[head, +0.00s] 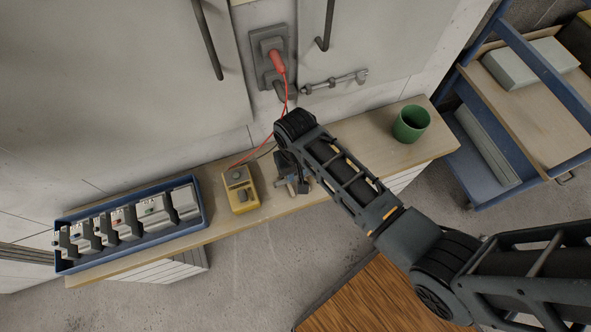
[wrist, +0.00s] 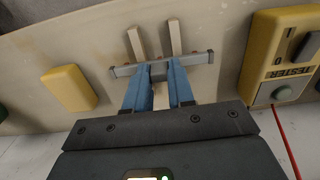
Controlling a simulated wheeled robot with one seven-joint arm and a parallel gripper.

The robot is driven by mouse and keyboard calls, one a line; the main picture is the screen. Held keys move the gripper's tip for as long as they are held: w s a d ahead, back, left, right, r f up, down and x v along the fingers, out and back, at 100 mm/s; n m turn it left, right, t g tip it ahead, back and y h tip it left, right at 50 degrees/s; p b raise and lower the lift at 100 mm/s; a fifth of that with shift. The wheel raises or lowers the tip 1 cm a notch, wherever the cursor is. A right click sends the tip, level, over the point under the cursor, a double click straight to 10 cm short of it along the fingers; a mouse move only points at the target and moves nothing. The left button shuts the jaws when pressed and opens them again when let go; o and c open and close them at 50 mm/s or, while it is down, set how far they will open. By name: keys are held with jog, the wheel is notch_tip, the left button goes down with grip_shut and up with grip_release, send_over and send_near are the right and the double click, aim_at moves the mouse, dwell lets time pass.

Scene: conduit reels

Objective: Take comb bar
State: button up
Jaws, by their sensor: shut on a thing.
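The comb bar (wrist: 200,58) looks like a grey crosspiece with square ends and two pale prongs pointing away from me in the wrist view. My gripper (wrist: 158,78) is shut on its middle, with one blue finger on each side of a short dark centre piece. Whether the bar touches the bench top or hangs just above it, I cannot tell. In the head view my gripper (head: 291,184) is over the bench beside the yellow tester, and my arm hides much of it and the bar.
The yellow tester (head: 240,188) stands close to the left of my gripper, with a red lead running to a wall socket (head: 269,57). A blue tray (head: 135,247) of modules lies on the bench's left. A yellow block (wrist: 68,88) is near the bar. A green cup (head: 411,123) stands right.

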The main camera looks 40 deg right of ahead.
grip_shut()
jog(key=shift+r+p, duration=1.1)
jog(key=shift+p, duration=0.05)
dwell(0.7)
jog(key=shift+r+p, duration=2.05)
jog(key=shift+r, duration=0.9)
